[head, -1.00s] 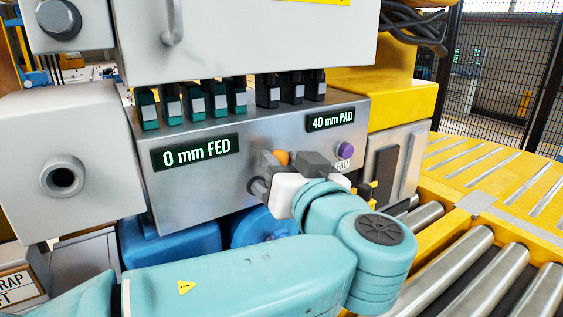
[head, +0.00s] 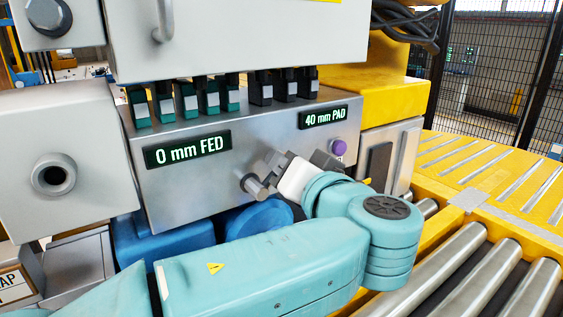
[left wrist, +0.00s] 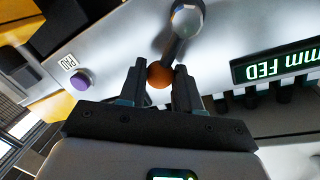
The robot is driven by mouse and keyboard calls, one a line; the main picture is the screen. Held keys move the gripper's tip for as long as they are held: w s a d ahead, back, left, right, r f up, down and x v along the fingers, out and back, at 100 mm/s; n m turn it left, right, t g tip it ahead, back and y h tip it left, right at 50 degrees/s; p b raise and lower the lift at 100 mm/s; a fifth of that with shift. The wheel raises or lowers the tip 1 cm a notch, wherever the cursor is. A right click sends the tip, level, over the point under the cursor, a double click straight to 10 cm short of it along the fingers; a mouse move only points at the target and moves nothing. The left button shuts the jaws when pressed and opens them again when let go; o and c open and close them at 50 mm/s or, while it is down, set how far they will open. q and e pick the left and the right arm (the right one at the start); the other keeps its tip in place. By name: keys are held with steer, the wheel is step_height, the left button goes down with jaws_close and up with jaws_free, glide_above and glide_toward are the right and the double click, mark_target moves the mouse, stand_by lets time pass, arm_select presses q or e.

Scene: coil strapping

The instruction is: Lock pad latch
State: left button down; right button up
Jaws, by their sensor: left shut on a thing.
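The pad latch shows in the left wrist view as a grey lever (left wrist: 177,45) with an orange knob (left wrist: 160,75) at its end and a round pivot (left wrist: 188,18). The fingers of my left gripper (left wrist: 160,88) are shut on the orange knob, one on each side. In the head view my left gripper (head: 289,162) is at the machine's front panel (head: 205,193), just above and right of the grey pivot (head: 255,187). The knob is hidden there behind the gripper. My right gripper is not in view.
A display (head: 187,149) reads "0 mm FED" and another (head: 325,117) reads "40 mm PAD". A purple button (head: 339,147) sits right of my gripper. Dark and green switches (head: 208,101) line the panel's top. A roller conveyor (head: 470,262) runs at the right.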

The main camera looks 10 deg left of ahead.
arm_select(q)
steer(key=shift+w+d+f+m+g+y+p, duration=0.1)
steer(key=shift+w+d+f+m+g+p, duration=0.2)
steer(key=shift+f+m, duration=0.65)
steer(key=shift+w+d+f+m+g+y+p, duration=0.1)
steer(key=shift+f+m+g+p, duration=0.25)
steer(key=shift+m, duration=1.15)
steer(key=shift+w+d+f+m+g+y+p, duration=0.15)
steer(key=shift+f+m+g+p, duration=0.35)
steer(key=shift+m, duration=0.75)
steer(key=shift+f, duration=0.15)
steer(key=c, duration=0.8)
jaws_free()
steer(key=shift+d, duration=0.1)
